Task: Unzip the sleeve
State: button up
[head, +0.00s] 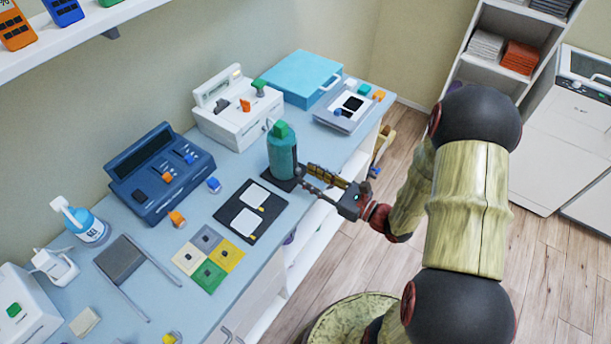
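A teal cylinder (282,158) with a green block on top stands upright on a dark square base on the blue-grey counter. It looks like the sleeve, but I cannot make out a zip line or pull at this size. My gripper (305,177) reaches in from the right at the cylinder's lower right side. Its dark fingers are close to the cylinder; I cannot tell whether they touch it. I also cannot tell whether they hold anything. The cylinder's right and far sides are hidden from this view.
A black board with two white cards (230,220) lies left of the cylinder. A white device (222,123) and a blue case (293,72) stand behind. A dark blue device (150,190) and a coloured tile pad (185,262) are further left. The counter's front edge runs below my gripper.

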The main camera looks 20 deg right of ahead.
jog(key=shift+x, duration=1.05)
jog(key=shift+c, duration=0.7)
grip_shut()
